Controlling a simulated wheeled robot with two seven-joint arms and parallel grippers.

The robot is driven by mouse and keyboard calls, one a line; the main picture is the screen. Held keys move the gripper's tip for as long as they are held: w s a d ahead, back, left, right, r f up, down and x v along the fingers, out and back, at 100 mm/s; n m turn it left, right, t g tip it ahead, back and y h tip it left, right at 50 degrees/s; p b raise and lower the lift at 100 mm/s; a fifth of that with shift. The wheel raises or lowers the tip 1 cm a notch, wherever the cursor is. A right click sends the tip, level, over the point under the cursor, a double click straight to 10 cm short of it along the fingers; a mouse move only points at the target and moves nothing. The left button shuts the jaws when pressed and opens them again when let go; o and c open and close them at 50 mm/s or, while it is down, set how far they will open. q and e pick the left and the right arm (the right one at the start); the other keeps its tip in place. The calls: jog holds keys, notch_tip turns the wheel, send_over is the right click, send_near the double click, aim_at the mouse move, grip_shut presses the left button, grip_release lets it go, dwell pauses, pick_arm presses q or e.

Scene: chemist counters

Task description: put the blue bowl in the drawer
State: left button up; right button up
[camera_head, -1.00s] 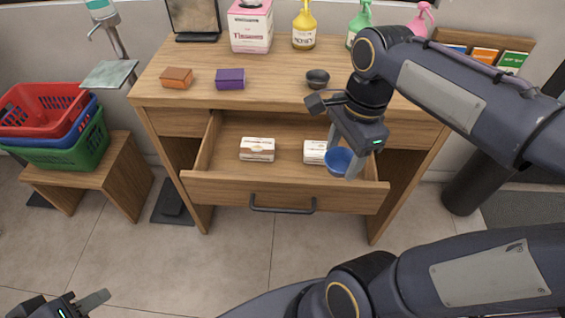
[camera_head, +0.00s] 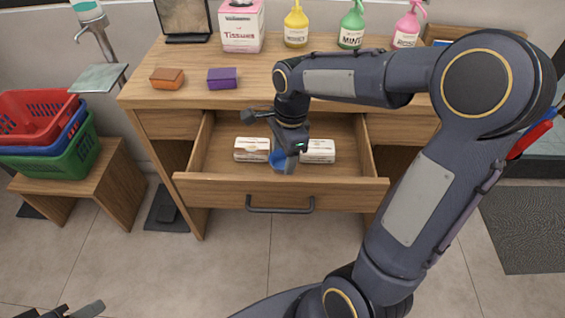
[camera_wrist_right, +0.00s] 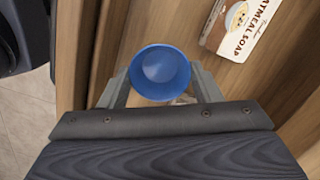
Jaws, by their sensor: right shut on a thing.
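The blue bowl (camera_head: 279,160) is in my right gripper (camera_head: 284,163), over the open drawer (camera_head: 281,191) of the wooden counter. In the right wrist view the blue bowl (camera_wrist_right: 160,72) sits between the two fingers of the right gripper (camera_wrist_right: 162,85), which are shut on it. In the head view the gripper hides part of the bowl. I cannot tell whether the bowl touches the drawer floor. My left gripper (camera_head: 75,311) shows only in part at the lower left edge, and its jaw state is unclear.
Two white soap boxes lie in the drawer, one left of the bowl (camera_head: 252,149) and one right (camera_head: 318,151). On the counter top stand an orange box (camera_head: 167,78), a purple box (camera_head: 222,78), a tissue box (camera_head: 241,27) and several pump bottles. Stacked baskets (camera_head: 62,145) stand left.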

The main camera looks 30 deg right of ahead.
aim_at(282, 165)
jog(key=shift+w+f, duration=0.15)
jog(key=shift+f, duration=1.55)
jog(key=shift+f+b, duration=0.15)
jog(key=shift+b, duration=0.2)
jog(key=o, duration=1)
